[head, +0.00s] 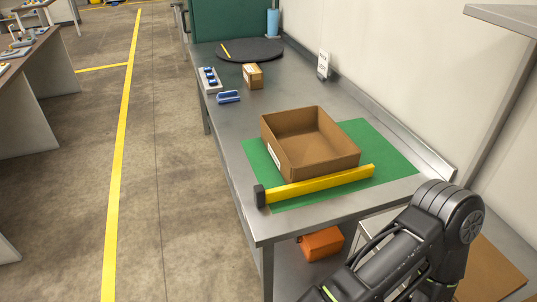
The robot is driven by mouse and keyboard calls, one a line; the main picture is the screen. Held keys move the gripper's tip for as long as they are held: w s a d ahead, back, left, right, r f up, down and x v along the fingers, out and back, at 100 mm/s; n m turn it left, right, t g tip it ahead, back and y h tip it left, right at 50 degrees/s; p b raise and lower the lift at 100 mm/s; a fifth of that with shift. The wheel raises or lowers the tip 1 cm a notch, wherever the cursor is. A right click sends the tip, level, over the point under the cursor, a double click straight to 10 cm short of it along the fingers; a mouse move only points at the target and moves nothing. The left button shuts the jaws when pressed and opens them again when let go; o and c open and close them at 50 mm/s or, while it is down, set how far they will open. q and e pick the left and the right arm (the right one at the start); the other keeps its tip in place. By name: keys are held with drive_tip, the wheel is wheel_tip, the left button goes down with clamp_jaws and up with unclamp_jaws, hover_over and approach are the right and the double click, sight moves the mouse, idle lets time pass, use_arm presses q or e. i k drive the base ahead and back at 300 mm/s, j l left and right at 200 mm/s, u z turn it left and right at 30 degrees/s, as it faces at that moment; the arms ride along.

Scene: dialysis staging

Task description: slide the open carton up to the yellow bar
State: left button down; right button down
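The open carton (322,167) is a brown, empty, topless box on a green mat (385,149) on the grey metal bench. A white label shows on its left side. The yellow bar (325,184) lies across the near part of the mat, with a dark block (260,195) at its left end. The carton's near side is very close to the bar; I cannot tell whether they touch. One of my arms shows at the lower right, in front of the bench. Neither of my grippers is in view.
On the bench's far part are a small closed carton (253,76), a blue-and-white item (228,97), a grey rack with blue pieces (210,80) and a black round disc (250,50). A wall (405,70) bounds the right side. An orange box (321,243) sits below the bench.

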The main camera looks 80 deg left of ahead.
sight(304, 143)
drive_tip(key=u, duration=2.6)
